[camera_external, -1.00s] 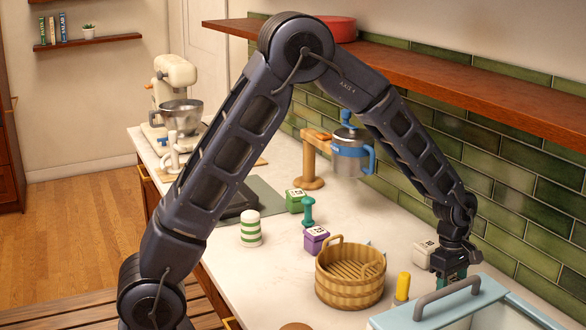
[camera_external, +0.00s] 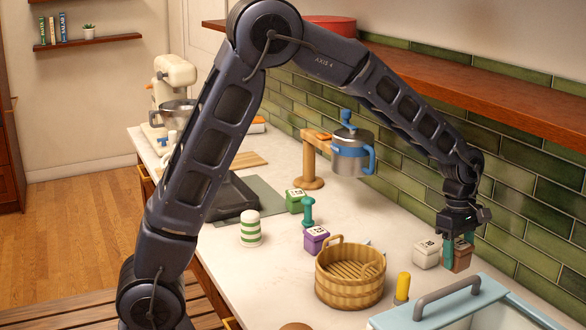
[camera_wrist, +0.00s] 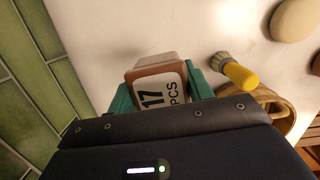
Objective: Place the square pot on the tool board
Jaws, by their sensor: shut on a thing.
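A small brown square pot (camera_external: 461,258) with a label is between the teal fingers of my gripper (camera_external: 459,243), at the right of the counter. In the wrist view the pot (camera_wrist: 158,92) shows a white label with "17 PCS", and the fingers (camera_wrist: 160,95) press on its two sides. My gripper is shut on it. Whether its base clears the counter is hard to tell. A grey-green flat board (camera_external: 266,197) and a wooden board (camera_external: 248,160) lie farther left; which is the tool board I cannot tell.
A white labelled box (camera_external: 426,254) stands close left of the held pot. A basket (camera_external: 350,278), a yellow-handled brush (camera_external: 402,288) and a grey-handled pale blue container (camera_external: 470,300) are in front. Purple (camera_external: 316,240) and green (camera_external: 296,201) boxes and a hanging pot (camera_external: 352,155) stand leftward.

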